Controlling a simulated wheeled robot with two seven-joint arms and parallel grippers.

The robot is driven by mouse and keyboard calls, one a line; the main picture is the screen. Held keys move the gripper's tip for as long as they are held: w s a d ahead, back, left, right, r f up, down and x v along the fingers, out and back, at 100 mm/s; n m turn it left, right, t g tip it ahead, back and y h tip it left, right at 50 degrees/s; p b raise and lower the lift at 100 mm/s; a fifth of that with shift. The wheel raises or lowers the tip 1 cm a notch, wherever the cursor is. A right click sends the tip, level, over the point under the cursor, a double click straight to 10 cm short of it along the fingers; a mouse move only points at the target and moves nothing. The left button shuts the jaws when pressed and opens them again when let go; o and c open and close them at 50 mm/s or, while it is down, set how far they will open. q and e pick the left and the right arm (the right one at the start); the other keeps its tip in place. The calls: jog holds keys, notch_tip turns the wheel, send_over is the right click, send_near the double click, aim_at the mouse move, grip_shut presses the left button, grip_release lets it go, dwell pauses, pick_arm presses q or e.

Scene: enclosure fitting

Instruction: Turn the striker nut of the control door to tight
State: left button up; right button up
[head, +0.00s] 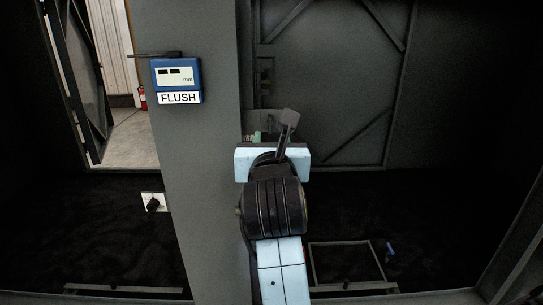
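My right gripper (286,126) is at the centre of the head view, at the end of my light blue and black arm that rises from the bottom edge. Its dark fingers point up and overlap each other, so I cannot tell whether they are open or shut. I cannot make out the striker nut; the gripper and wrist cover part of the post edge there. A grey braced door-like panel (335,80) stands behind and to the right of the gripper. I cannot tell whether it is the control door. My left gripper is out of view.
A grey post (195,150) stands left of my arm and carries a blue meter (177,73) with a "FLUSH" label (179,98). A white plate with a black knob (153,203) is at lower left. A floor frame (346,285) and blue handle (390,249) lie at lower right. An opening (130,135) shows at left.

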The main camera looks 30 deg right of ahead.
jog(key=v, duration=0.3)
jog(key=shift+s+a+b, duration=0.1)
jog(key=shift+s+b, duration=0.05)
jog(key=shift+b, duration=0.15)
